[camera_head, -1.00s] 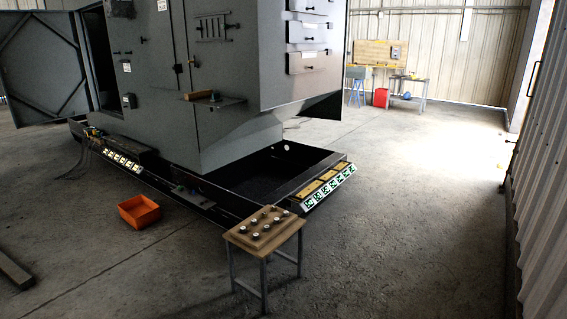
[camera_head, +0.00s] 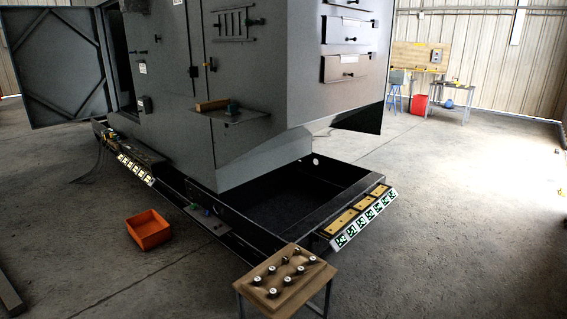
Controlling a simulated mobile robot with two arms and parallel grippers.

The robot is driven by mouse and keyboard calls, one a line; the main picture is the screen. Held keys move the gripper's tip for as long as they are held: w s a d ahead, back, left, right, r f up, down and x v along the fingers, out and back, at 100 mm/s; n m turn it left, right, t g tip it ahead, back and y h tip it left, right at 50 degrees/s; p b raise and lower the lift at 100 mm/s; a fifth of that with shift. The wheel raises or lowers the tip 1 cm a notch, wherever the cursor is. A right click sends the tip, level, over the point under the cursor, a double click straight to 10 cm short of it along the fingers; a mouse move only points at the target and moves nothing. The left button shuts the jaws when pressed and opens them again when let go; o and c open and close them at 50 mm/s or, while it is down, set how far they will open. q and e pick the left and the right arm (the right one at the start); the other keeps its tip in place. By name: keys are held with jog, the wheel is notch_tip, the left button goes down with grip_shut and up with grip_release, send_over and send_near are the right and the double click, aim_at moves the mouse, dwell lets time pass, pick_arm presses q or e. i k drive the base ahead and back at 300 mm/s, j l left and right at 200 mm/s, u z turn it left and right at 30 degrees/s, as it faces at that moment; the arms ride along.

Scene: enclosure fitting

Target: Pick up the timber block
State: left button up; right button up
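The timber block, a small light-brown bar (camera_head: 212,104), lies on a narrow grey shelf (camera_head: 248,116) on the side of the large grey enclosure (camera_head: 240,75). A small dark bluish item (camera_head: 233,107) sits beside the block's right end on the same shelf. Neither of my grippers is in view.
A small wooden-topped stool (camera_head: 262,283) with several knobs stands in front. An orange bin (camera_head: 149,230) is on the floor to its left. A black base frame (camera_head: 215,223) juts out under the enclosure.

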aim_at(214, 105)
jog(key=i+j, duration=0.35)
jog(key=j, duration=0.2)
jog(key=i+j+u, duration=0.15)
jog(key=i+j, duration=0.25)
jog(key=j, duration=0.15)
jog(key=i+j, duration=0.4)
jog(key=j, duration=0.15)
jog(key=i+j, duration=0.3)
jog(key=i+j+u, duration=0.15)
jog(key=i+j, duration=0.2)
jog(key=i, duration=0.15)
